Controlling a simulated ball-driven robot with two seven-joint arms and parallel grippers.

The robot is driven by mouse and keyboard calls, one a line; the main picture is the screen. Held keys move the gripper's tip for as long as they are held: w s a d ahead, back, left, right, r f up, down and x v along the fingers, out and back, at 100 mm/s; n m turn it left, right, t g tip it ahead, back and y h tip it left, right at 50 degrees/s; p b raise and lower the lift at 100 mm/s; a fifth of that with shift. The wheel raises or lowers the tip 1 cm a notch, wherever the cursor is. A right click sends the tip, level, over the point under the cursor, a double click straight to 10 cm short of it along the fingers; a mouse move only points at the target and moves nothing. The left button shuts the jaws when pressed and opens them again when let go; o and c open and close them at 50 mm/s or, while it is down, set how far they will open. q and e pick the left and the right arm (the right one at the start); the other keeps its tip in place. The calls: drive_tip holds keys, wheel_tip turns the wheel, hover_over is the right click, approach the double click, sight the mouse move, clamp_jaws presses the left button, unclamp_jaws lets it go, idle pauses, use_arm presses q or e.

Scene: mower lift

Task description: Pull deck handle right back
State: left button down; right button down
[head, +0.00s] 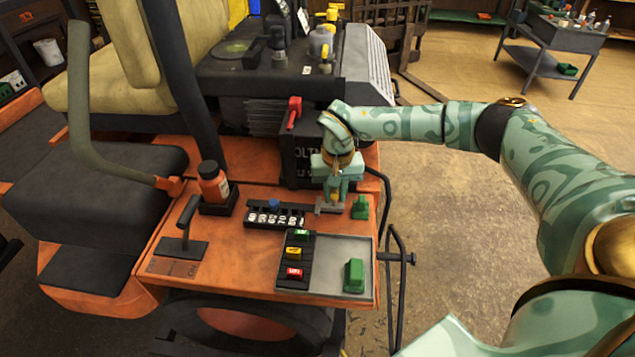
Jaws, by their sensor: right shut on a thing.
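My right gripper (332,203) points down over the back right of the orange mower deck panel (225,260). It is shut on a small grey handle (329,209), which I take to be the deck handle. The fingers hide most of it, so I cannot tell its full shape or tilt. A green block (360,208) is just right of the fingers. My left gripper is not in view.
A numbered black strip with a blue knob (274,205) lies left of the gripper. An orange bottle (211,184) and a grey lever (185,225) stand further left. A black box (300,155) is close behind. A tray (347,250) with a green block is in front.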

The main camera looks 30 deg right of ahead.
drive_tip(key=shift+d, duration=0.1)
drive_tip(key=c, duration=1.6)
unclamp_jaws()
drive_tip(key=shift+d, duration=0.15)
drive_tip(key=shift+o, duration=0.2)
drive_tip(key=shift+s, duration=0.15)
wheel_tip(320, 180, up, 16)
drive_tip(key=shift+r, duration=0.2)
